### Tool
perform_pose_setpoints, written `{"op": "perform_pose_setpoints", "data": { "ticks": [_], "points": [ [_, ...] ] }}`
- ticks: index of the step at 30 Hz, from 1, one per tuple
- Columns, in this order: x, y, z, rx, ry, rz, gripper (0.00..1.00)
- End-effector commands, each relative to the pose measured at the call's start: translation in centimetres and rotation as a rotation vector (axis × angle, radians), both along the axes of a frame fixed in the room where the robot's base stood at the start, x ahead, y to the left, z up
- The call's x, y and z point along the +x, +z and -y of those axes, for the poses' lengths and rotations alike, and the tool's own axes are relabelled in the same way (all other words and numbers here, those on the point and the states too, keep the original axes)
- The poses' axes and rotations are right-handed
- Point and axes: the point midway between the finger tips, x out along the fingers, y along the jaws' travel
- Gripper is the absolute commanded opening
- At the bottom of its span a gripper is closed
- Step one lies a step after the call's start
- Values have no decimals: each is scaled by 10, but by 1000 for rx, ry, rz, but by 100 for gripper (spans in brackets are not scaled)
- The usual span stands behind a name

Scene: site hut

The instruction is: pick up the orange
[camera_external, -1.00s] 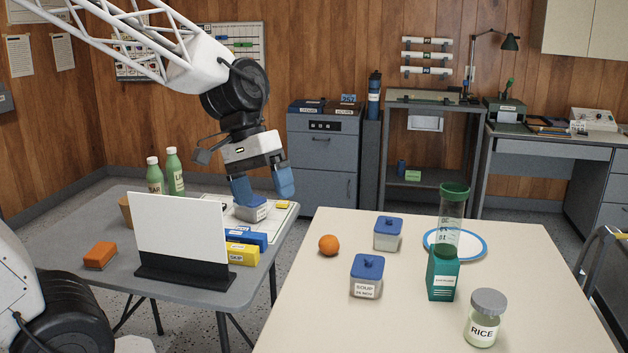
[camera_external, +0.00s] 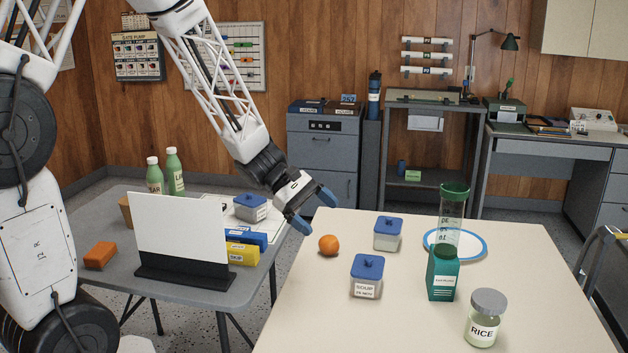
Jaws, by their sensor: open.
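The orange (camera_external: 328,245) sits on the cream table (camera_external: 420,325) near its left edge. My gripper (camera_external: 314,211) has blue fingertips and is tilted, pointing down and to the right. It is open and empty, above and a little to the left of the orange. It does not touch the orange in this view. Nothing hides the orange.
Two blue-lidded containers (camera_external: 387,233) (camera_external: 367,276) stand right of the orange. A green carton (camera_external: 442,274), a tall clear green-lidded container (camera_external: 453,214), a blue-rimmed plate (camera_external: 477,246) and a rice jar (camera_external: 485,318) stand farther right. A white panel (camera_external: 180,230) stands on the grey table (camera_external: 70,272).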

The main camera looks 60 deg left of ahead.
Motion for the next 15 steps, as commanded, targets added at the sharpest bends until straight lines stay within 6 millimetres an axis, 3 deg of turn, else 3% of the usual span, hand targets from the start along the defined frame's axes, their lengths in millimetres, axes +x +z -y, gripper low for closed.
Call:
{"op": "perform_pose_setpoints", "data": {
  "ticks": [6, 15],
  "points": [
    [28, -47, -48, -149, 239, -65, 91],
    [50, -114, -116, -327, 552, -131, 91]
  ]
}}
